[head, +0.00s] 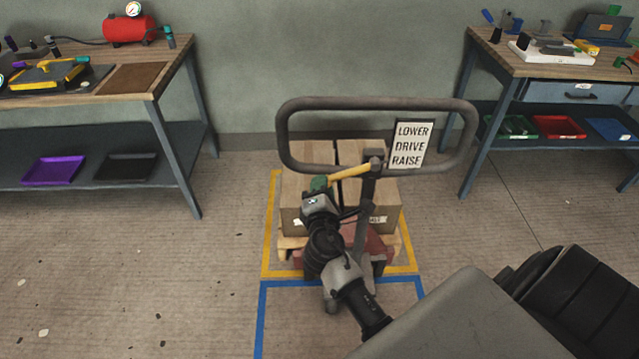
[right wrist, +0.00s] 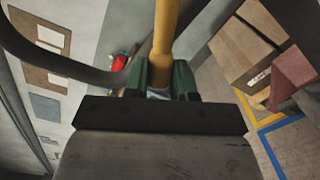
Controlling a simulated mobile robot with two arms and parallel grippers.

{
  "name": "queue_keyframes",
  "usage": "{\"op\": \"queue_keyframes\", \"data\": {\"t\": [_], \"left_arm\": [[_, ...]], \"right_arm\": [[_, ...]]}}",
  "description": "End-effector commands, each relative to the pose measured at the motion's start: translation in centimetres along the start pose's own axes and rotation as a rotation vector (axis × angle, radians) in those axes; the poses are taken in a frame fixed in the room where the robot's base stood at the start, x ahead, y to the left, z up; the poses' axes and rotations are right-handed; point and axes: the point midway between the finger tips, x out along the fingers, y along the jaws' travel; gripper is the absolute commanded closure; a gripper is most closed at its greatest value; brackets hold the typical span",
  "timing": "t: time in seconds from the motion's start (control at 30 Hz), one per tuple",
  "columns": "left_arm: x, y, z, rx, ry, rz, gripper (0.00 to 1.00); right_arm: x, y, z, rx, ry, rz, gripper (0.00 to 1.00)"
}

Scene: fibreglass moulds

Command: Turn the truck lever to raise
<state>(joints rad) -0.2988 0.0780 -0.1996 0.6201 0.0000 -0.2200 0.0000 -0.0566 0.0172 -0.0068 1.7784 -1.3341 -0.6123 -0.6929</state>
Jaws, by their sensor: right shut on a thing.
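The pallet truck's dark loop handle (head: 290,150) stands upright in the middle of the head view. Its yellow lever (head: 350,173) runs from a pivot on the handle post to the left and slightly down. A sign (head: 410,144) on the handle reads LOWER, DRIVE, RAISE from top to bottom. My right gripper (head: 320,184) has its green fingers shut on the lever's free end. In the right wrist view the yellow lever (right wrist: 166,35) passes between the green fingers (right wrist: 162,82). My left gripper is not in view.
Cardboard boxes (head: 305,160) on a pallet stand behind the handle, inside yellow floor lines (head: 268,225). Blue lines (head: 262,310) mark the floor in front. Workbenches stand at left (head: 185,60) and right (head: 480,50). The floor at left is clear.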

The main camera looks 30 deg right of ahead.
Motion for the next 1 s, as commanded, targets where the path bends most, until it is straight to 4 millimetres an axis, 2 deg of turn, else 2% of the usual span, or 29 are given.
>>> {"op": "queue_keyframes", "data": {"t": [0.23,0.67,0.7,0.8,0.87,1.0], "left_arm": [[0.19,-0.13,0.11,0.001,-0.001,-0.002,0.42],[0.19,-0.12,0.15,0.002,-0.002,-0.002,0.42],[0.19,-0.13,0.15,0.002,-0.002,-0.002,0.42],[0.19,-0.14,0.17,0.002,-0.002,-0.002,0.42],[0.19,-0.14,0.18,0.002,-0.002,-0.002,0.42],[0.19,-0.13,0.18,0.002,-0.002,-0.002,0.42]], "right_arm": [[0.11,-0.79,0.24,-0.071,-0.006,0.002,1.0],[0.11,-0.94,0.29,-0.086,-0.007,0.001,1.0],[0.11,-0.94,0.29,-0.086,-0.007,0.001,0.7],[0.09,-0.95,0.25,-0.084,-0.005,0.0,0.55],[0.08,-0.95,0.21,-0.082,-0.004,0.0,0.49],[0.05,-0.94,0.15,-0.08,-0.003,0.0,0.49]]}}
